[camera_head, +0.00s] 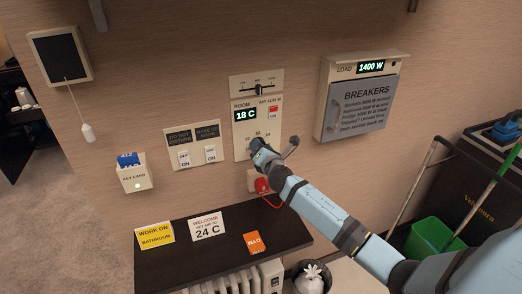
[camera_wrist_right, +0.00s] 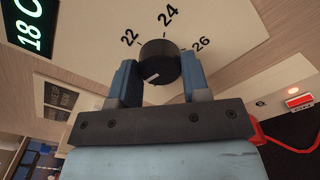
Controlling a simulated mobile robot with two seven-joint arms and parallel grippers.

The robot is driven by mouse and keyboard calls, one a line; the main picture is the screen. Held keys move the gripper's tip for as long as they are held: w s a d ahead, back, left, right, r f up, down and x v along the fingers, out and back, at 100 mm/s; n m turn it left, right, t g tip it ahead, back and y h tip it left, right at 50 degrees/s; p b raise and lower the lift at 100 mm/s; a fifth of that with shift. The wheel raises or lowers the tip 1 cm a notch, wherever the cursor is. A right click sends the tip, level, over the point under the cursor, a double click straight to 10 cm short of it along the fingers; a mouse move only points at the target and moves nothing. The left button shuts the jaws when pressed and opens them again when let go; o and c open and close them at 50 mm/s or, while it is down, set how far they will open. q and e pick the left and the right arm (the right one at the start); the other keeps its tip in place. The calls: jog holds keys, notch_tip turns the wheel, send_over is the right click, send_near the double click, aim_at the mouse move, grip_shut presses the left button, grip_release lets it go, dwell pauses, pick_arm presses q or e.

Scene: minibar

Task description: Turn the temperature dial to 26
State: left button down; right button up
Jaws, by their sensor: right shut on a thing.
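The temperature dial (camera_wrist_right: 158,60) is a round black knob with a white mark, seen in the right wrist view. The mark shows on the side of the knob facing my gripper, away from the numbers 22, 24 and 26 printed around the far side. My right gripper (camera_wrist_right: 160,78) has one finger on each side of the dial and is shut on it. In the head view my right gripper (camera_head: 262,150) is at the lower part of the wall thermostat panel (camera_head: 240,143) and hides the dial. The room display (camera_head: 245,114) reads 18 C. My left gripper is not in view.
A red plug with a cord (camera_head: 262,186) is just below the panel. Switches (camera_head: 197,156) and a key card holder (camera_head: 135,178) are to the left. The breaker box (camera_head: 358,105) is to the right. A dark shelf (camera_head: 180,255) with cards is below.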

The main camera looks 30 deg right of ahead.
jog(key=shift+d+r+n+p, duration=0.1)
jog(key=shift+n+p, duration=0.8)
jog(key=shift+n, duration=7.15)
jog(key=shift+d+r+n+p, duration=0.1)
jog(key=shift+n+p, duration=0.75)
jog(key=shift+n, duration=7.2)
jog(key=o, duration=0.9)
jog(key=shift+f, duration=0.1)
jog(key=shift+s+a, duration=0.1)
